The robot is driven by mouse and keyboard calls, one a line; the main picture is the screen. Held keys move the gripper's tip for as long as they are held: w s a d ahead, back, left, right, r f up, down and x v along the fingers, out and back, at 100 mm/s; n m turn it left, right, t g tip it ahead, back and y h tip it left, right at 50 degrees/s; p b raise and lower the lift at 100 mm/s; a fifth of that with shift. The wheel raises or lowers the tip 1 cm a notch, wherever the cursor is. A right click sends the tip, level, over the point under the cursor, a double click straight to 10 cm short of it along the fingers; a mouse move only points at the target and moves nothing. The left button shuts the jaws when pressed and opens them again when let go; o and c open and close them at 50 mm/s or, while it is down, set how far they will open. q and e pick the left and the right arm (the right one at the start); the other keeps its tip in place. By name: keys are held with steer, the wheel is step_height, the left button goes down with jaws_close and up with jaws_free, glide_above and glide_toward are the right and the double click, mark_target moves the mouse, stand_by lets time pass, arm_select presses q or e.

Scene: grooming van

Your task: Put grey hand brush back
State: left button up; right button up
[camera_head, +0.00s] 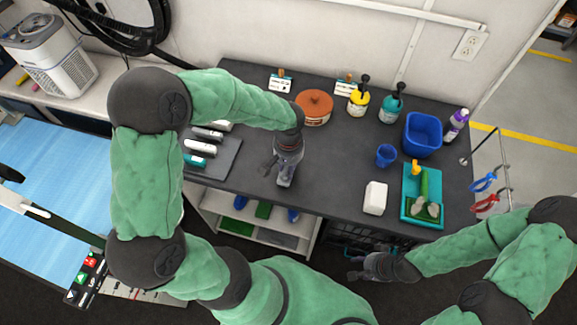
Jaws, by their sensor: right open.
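I cannot tell whether that piece is a finger or the grey hand brush. My right gripper (354,267) is open and empty in front of the worktop's front edge. A teal tray (407,208) at the right of the worktop holds a green-handled tool (424,184) and small greyish items. I cannot pick out a grey hand brush for certain.
Clippers (200,147) lie on a grey mat (225,160) at left. Shelves (250,225) are below.

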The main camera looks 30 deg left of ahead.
arm_select(q)
steer(key=shift+o, duration=0.7)
steer(key=shift+r, duration=0.4)
step_height(320, 180, up, 12)
steer(key=p, duration=0.3)
steer(key=shift+f, duration=0.25)
